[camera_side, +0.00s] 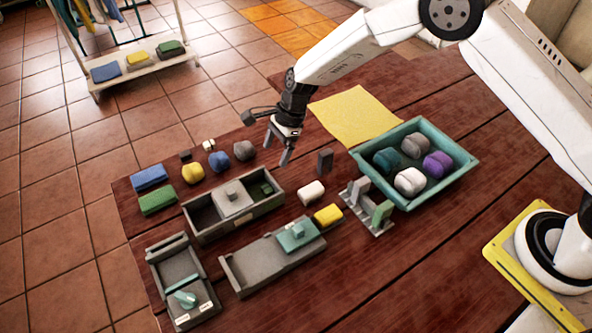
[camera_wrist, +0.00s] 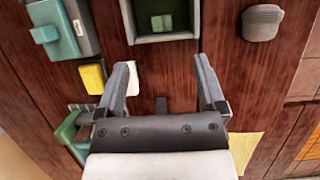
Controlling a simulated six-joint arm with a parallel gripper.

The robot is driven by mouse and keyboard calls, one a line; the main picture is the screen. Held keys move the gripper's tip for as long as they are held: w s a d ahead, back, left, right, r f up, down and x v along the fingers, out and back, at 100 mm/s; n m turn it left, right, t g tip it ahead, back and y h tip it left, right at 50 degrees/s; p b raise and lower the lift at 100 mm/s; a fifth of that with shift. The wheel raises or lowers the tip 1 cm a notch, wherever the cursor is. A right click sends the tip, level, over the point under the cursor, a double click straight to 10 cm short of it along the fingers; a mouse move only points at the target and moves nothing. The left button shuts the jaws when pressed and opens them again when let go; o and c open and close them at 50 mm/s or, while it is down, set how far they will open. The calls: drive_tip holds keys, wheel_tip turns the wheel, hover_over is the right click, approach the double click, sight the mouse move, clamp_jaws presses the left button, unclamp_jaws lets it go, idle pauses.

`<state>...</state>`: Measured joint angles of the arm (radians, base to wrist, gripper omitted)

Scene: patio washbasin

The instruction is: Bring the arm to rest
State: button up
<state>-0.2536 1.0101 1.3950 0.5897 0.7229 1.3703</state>
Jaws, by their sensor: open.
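My gripper (camera_side: 278,152) hangs at the end of my bent arm above the dark red wooden table, pointing down. Its two fingers are apart with nothing between them. In the wrist view the open fingers (camera_wrist: 161,72) frame bare wood, with the open grey box past the tips. A small dark grey upright block (camera_side: 324,161) stands to the right of the fingers in the side view. The fingertips appear clear of everything around them.
A grey box (camera_side: 237,224) holds a lidded piece and a green block. A teal tray (camera_side: 414,201) holds several rounded items. Near them are a grey rack (camera_side: 370,228), a yellow cloth (camera_side: 356,115), a white block (camera_side: 311,192) and a yellow block (camera_side: 327,215).

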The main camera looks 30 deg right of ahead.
drive_tip(key=s+d+r+n+t+h, duration=0.1)
drive_tip(key=s+d+r+n+h, duration=0.1)
drive_tip(key=s+d+r+n, duration=0.4)
drive_tip(key=s+d+r+n+t+h, duration=0.1)
drive_tip(key=s+d+r+n, duration=0.5)
drive_tip(key=s+d+n, duration=0.6)
drive_tip(key=s+d+h, duration=0.1)
drive_tip(key=s+d, duration=0.1)
drive_tip(key=s, duration=0.3)
drive_tip(key=shift+s+r+t, duration=0.3)
drive_tip(key=shift+s+r, duration=0.05)
drive_tip(key=shift+r, duration=0.05)
